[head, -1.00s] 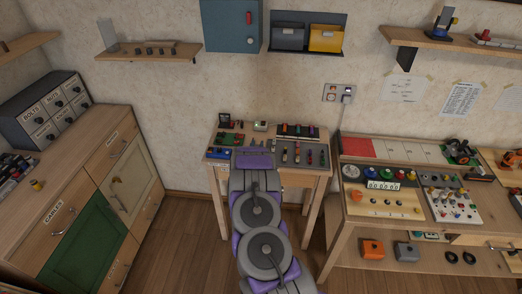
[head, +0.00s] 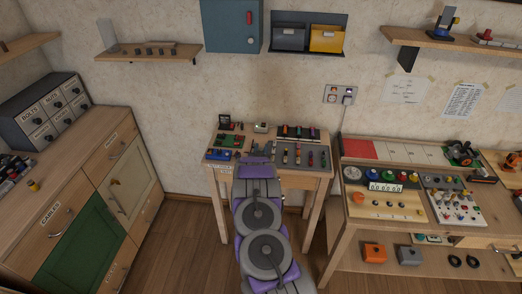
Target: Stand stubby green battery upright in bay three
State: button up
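A small wooden table (head: 228,172) stands against the wall with small parts on it. A dark rack (head: 297,132) with several coloured cylinders is at its back right. A grey tray (head: 304,156) with a row of small upright or lying items is in front of it. I cannot tell which item is the stubby green battery, nor which slot is bay three. My gripper (head: 258,149) is over the middle of the table, left of the grey tray, partly hidden by my purple wrist. Its fingers are too small to read as open or shut.
Green boards (head: 229,141) and a blue item (head: 217,155) lie on the table's left side. A larger workbench (head: 345,200) with panels stands on the right. A cabinet (head: 65,200) stands on the left. A shelf (head: 150,55) hangs above. Floor between cabinet and table is clear.

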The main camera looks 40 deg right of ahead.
jog(key=o, duration=0.4)
jog(key=shift+r, duration=0.1)
jog(key=p+v, duration=0.2)
jog(key=v, duration=1)
